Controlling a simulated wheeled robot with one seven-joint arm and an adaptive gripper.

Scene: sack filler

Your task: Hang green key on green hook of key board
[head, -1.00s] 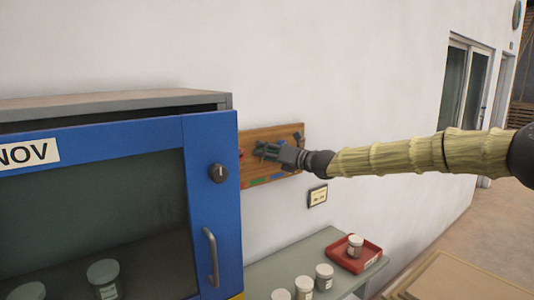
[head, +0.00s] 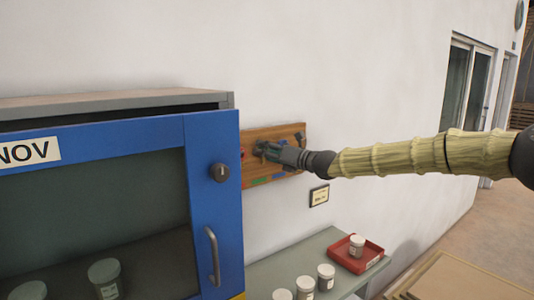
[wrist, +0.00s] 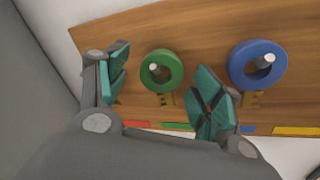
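The key board (head: 288,134) is a brown wooden panel on the white wall; it also shows in the wrist view (wrist: 205,35). The green key (wrist: 160,70), a green ring with a brass-coloured key below it, hangs on the board with a grey peg showing through its ring. That peg is the hook above the green strip (wrist: 177,126); its own colour looks grey. My gripper (head: 262,150) is at the board. In the wrist view its fingers (wrist: 163,82) are spread, one to each side of the green ring, with visible gaps on both sides.
A blue key (wrist: 258,64) hangs on a peg right of the green one, close to my right finger. A blue-framed cabinet (head: 212,200) stands left of the board. Below are a shelf with white jars and a red tray (head: 352,262).

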